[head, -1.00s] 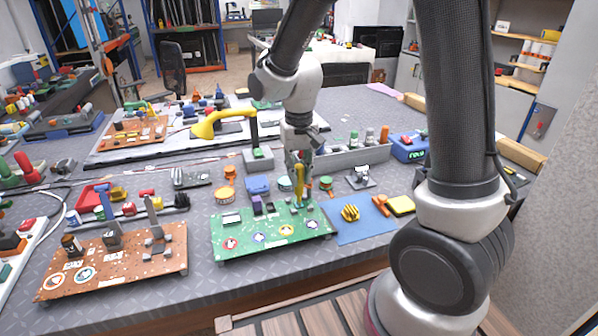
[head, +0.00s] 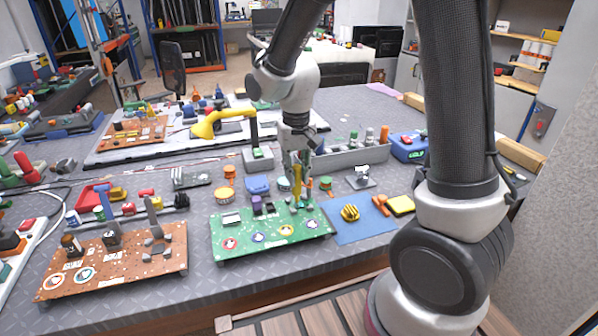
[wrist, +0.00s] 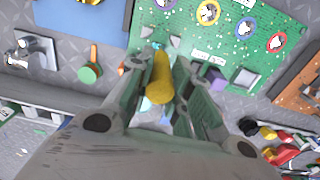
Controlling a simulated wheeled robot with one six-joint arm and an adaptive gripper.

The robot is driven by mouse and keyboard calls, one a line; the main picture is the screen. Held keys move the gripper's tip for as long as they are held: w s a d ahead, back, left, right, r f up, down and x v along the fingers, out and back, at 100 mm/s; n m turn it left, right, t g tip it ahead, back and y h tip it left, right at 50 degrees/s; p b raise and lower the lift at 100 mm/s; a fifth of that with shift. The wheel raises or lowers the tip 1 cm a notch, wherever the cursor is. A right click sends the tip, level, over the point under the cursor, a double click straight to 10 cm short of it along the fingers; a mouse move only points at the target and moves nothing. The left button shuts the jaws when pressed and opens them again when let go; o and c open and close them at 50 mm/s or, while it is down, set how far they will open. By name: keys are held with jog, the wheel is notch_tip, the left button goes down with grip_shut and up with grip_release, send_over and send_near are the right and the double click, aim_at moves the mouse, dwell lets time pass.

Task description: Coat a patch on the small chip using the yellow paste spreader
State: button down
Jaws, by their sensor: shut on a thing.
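My gripper (head: 297,172) is shut on the yellow paste spreader (head: 297,186), which points down at the green circuit board. The spreader also shows between the fingers in the wrist view (wrist: 160,78). Its tip is over the board's back right part, where small grey chips (wrist: 175,41) sit. I cannot tell whether the tip touches a chip. The green board (head: 270,238) lies on the workbench and bears several round coloured emblems along its front, a purple block (wrist: 216,79) and a grey chip (wrist: 246,79).
A blue mat (head: 362,228) with a yellow ribbed piece (head: 349,213) lies right of the board. A brown board (head: 110,268) lies at the left. Behind stand a grey bin (head: 355,155), a yellow-armed lamp (head: 215,123) and an orange-capped jar (head: 229,175).

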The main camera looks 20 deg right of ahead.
jog(key=shift+r, duration=3.5)
jog(key=shift+w, duration=0.1)
